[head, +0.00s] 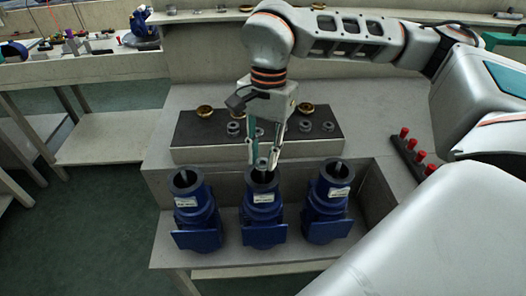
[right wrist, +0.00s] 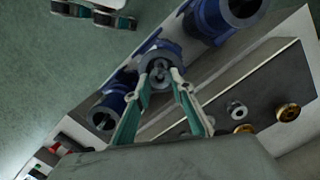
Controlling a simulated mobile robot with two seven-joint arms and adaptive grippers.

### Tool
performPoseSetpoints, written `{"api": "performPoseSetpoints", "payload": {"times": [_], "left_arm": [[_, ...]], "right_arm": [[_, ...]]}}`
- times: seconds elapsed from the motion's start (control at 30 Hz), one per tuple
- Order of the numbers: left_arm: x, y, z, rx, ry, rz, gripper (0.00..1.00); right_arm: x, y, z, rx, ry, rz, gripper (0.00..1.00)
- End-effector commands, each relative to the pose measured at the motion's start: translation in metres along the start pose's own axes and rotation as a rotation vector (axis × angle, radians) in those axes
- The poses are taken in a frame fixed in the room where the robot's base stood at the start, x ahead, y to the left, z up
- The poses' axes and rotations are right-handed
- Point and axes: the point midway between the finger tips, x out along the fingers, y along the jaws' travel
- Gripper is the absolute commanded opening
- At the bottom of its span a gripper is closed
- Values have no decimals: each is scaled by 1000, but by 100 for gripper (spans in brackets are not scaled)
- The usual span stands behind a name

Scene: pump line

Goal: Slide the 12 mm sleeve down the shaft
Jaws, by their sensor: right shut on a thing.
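My right gripper (head: 263,160) points down over the middle blue pump (head: 263,205), its fingers shut on a small grey sleeve (head: 262,162). The sleeve is at the pump's top opening, around or just over the shaft end; I cannot tell how far down it sits. In the right wrist view the fingertips (right wrist: 161,73) close on the sleeve in front of the dark round opening. The shaft is mostly hidden by the sleeve and fingertips. Teal and grey parts at the top edge of the right wrist view seem to be my left gripper (right wrist: 94,13), partly cut off.
Blue pumps with bare shaft ends stand left (head: 188,205) and right (head: 326,200) of the middle one. Behind, a dark mat (head: 200,140) carries grey rings and brass parts. A rack with red-topped pegs (head: 408,150) is on the right.

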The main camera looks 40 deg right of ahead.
Motion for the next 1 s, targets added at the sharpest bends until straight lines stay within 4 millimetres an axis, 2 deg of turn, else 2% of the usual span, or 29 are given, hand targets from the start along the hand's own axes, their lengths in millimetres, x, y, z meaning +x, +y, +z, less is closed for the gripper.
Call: {"api": "performPoseSetpoints", "payload": {"times": [1.0], "left_arm": [[2, -2, 1, 1, 0, -2, 42]], "right_arm": [[8, 0, -1, 0, 0, 0, 1]]}}
